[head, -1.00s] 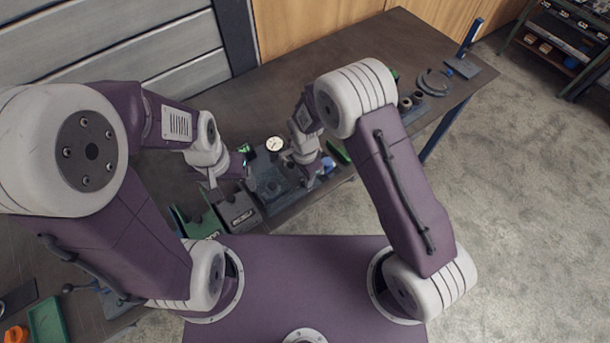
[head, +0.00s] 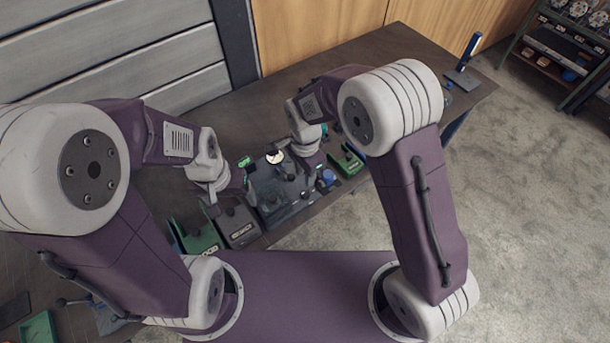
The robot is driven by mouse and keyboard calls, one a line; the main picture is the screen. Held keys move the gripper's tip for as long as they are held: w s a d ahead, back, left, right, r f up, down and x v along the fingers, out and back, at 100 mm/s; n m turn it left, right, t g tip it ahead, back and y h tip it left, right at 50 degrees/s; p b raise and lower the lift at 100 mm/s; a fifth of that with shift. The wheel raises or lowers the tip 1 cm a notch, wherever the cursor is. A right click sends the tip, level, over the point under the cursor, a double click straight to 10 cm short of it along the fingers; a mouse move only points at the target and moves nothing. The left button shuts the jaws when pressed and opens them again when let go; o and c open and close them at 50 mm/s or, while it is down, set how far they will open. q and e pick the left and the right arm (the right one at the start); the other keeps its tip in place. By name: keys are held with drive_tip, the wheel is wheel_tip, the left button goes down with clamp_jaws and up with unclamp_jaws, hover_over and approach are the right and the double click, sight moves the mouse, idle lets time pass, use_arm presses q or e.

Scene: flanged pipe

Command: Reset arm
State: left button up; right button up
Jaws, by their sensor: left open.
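My left gripper (head: 213,203) is at the end of the left arm, low over the bench, left of a dark fixture plate (head: 275,214) and near a dark grey block (head: 238,226). It is open, and I see nothing between its fingers. My right arm reaches over the bench, and its wrist (head: 306,150) hangs above the right part of the fixture plate. The right fingertips are hidden behind the wrist or too small to make out.
A white round gauge (head: 274,157) sits behind the plate. Green holders stand at the left (head: 196,236) and right (head: 347,162). A blue-handled tool (head: 468,48) stands at the bench's (head: 390,45) far right. A shelf rack (head: 560,50) stands beyond. The floor on the right is clear.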

drive_tip(key=s+d+r+m+t, duration=0.1)
drive_tip(key=d+r, duration=0.3)
drive_tip(key=d, duration=0.3)
drive_tip(key=d+r+m, duration=0.1)
drive_tip(key=d+r, duration=0.2)
drive_tip(key=d, duration=0.5)
drive_tip(key=s+d+f+n, duration=0.2)
drive_tip(key=s+d+n, duration=0.1)
drive_tip(key=s+n, duration=0.6)
drive_tip(key=n, duration=0.3)
drive_tip(key=shift+d+n, duration=0.15)
drive_tip(key=shift+n, duration=0.25)
drive_tip(key=shift+s, duration=0.2)
